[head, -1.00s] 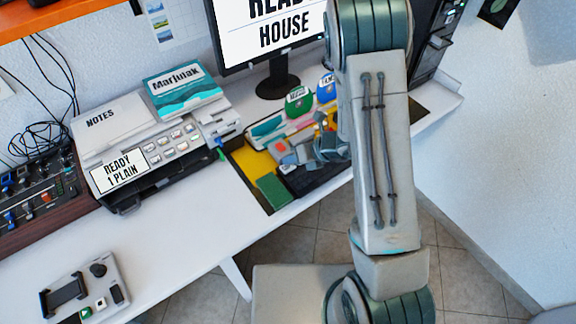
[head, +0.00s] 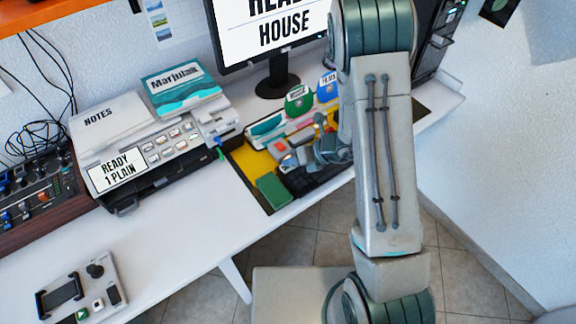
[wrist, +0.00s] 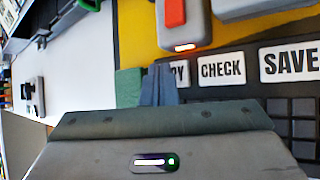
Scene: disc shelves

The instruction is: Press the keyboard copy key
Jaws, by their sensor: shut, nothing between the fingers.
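The dark keyboard (head: 318,183) lies on the desk in front of the monitor, mostly hidden by my arm in the head view. In the wrist view its label row shows a key ending in "PY" (wrist: 181,73), apparently the copy key, beside a CHECK key (wrist: 221,69) and a SAVE key (wrist: 290,62). My gripper (wrist: 160,84) is shut and empty. Its blue-grey fingers cover the left part of the copy label in the wrist view. I cannot tell whether the tips touch the key. The gripper also shows in the head view (head: 328,152), over the keyboard area.
A grey device with a red button (wrist: 175,12) sits just beyond the keys on a yellow surface. A green block (head: 273,191) lies left of the keyboard.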

